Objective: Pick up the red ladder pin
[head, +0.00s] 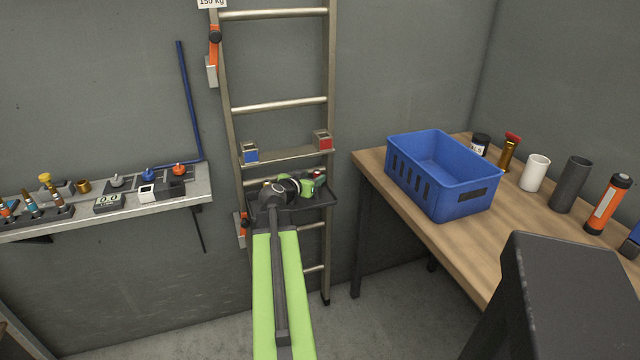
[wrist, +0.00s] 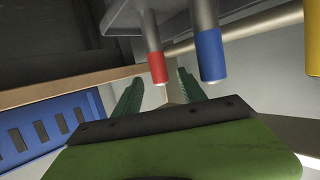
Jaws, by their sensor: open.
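The red ladder pin (wrist: 157,66) shows in the wrist view as a grey shaft with a red end. It stands between the two green fingers of my gripper (wrist: 160,82), nearer their tips. The fingers are apart, and I cannot tell whether either touches the pin. In the head view my gripper (head: 312,184) is over the small dark tray (head: 326,197) on the ladder, and a small reddish spot beside it may be the pin. My gripper and wrist hide much of the tray.
A blue-ended pin (wrist: 210,55) is close right of the red one, with a yellow-ended one (wrist: 312,50) farther right. Ladder (head: 279,104) blocks marked blue (head: 250,153) and red (head: 323,142) sit above the tray. A blue crate (head: 470,208) stands on the workbench.

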